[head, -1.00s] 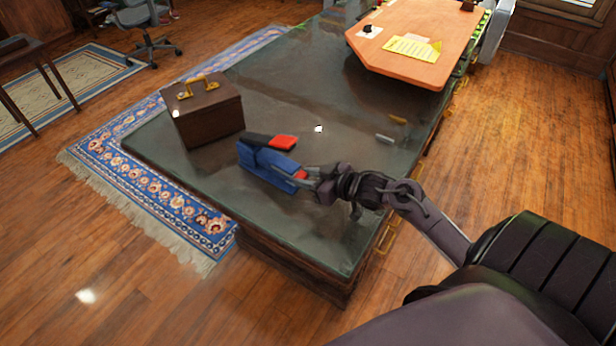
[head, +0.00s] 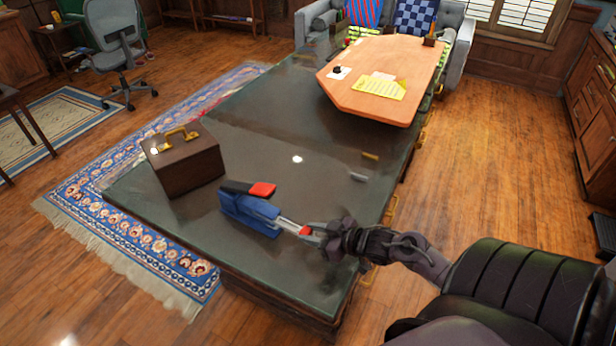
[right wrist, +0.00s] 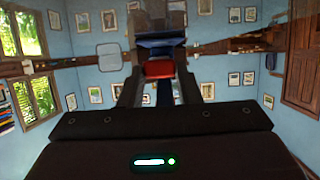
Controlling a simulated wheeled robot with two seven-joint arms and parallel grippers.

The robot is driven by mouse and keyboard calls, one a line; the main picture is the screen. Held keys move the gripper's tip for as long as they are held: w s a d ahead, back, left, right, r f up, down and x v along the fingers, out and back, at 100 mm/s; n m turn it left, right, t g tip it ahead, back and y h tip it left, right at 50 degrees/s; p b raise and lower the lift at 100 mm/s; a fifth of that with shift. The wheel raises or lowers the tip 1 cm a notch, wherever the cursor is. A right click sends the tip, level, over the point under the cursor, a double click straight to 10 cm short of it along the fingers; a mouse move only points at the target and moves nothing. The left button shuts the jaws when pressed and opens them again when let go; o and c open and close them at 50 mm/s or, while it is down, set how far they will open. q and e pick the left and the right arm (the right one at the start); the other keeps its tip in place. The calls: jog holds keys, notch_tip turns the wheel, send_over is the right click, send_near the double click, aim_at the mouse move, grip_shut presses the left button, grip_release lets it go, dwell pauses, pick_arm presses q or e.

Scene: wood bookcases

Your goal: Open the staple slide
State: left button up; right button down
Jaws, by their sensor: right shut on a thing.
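A blue stapler (head: 252,214) with a black and red top lies on the dark desk top (head: 215,259). A grey metal staple slide (head: 288,224) sticks out of its right end, with a red tip (head: 304,230). My right gripper (head: 312,231) is at that tip, shut on the staple slide. In the right wrist view the red tip (right wrist: 159,69) sits between the two fingers, and the blue stapler (right wrist: 160,43) shows beyond it. My left gripper is not in view.
A brown box (head: 186,163) with a yellow handle stands left of the stapler. Small grey (head: 359,177) and yellow (head: 370,156) pieces lie to the right. An orange board (head: 352,95) with papers is at the far end. The desk between is mostly clear.

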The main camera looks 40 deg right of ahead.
jog(key=c, duration=1)
grip_release()
jog(key=shift+c, duration=0.2)
jog(key=shift+s, duration=0.1)
jog(key=v, duration=0.7)
jog(key=shift+s+d+r, duration=0.1)
jog(key=shift+s+r, duration=0.05)
jog(key=shift+s, duration=0.1)
